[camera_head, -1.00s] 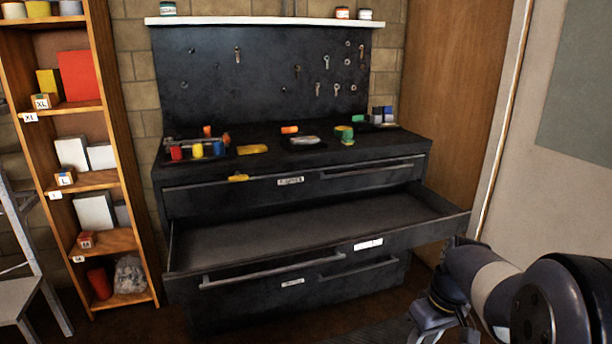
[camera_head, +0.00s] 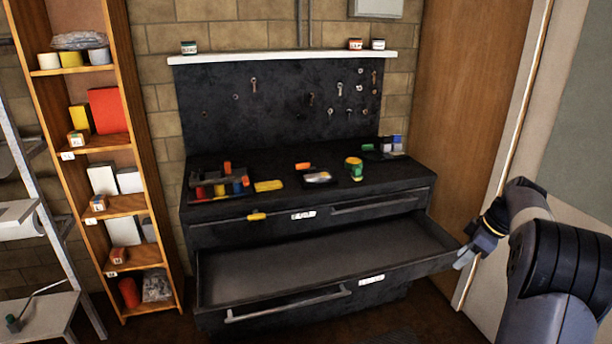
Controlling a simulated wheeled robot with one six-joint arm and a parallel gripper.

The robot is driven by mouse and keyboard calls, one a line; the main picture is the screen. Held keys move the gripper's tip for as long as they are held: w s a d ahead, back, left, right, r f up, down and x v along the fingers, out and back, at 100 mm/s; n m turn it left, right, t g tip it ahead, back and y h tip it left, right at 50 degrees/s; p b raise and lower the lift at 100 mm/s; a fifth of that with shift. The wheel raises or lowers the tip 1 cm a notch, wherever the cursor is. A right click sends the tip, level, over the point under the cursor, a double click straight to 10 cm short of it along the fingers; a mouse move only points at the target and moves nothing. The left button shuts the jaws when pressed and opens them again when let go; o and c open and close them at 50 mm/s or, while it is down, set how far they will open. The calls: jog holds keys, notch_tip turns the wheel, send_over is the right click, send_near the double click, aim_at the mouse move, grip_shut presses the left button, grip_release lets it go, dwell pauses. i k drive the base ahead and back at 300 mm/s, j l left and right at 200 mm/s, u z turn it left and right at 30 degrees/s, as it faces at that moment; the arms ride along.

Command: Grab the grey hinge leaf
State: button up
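A small flat grey piece (camera_head: 317,178) lies on the black bench top, near the middle; it may be the grey hinge leaf, but it is too small to tell for sure. My gripper (camera_head: 466,258) is at the right, beside the right front corner of the open drawer and well away from the grey piece. Its fingers point down and left.
The open, empty-looking drawer (camera_head: 330,268) juts out in front of the bench. Coloured items (camera_head: 222,186), a yellow block (camera_head: 268,186) and a green-yellow roll (camera_head: 354,168) stand on top. A shelf unit (camera_head: 152,205) is at left, a wooden panel (camera_head: 465,110) at right.

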aim_at(324, 176)
jog(key=i+l+u, duration=0.15)
jog(key=u, duration=0.25)
jog(key=i+l+u, duration=0.2)
jog(key=u, duration=0.15)
jog(key=i+l+u, duration=0.25)
jog(key=u, duration=0.15)
jog(key=i+l+u, duration=0.15)
jog(key=l+u, duration=0.25)
jog(key=i+l, duration=0.15)
jog(key=l, duration=0.3)
jog(key=i+l+u, duration=0.1)
jog(key=l, duration=0.3)
jog(key=i+l, duration=0.1)
jog(key=l, duration=0.35)
jog(key=i+l, duration=0.15)
jog(key=l, duration=0.25)
jog(key=i+l+u, duration=0.1)
jog(key=l, duration=0.35)
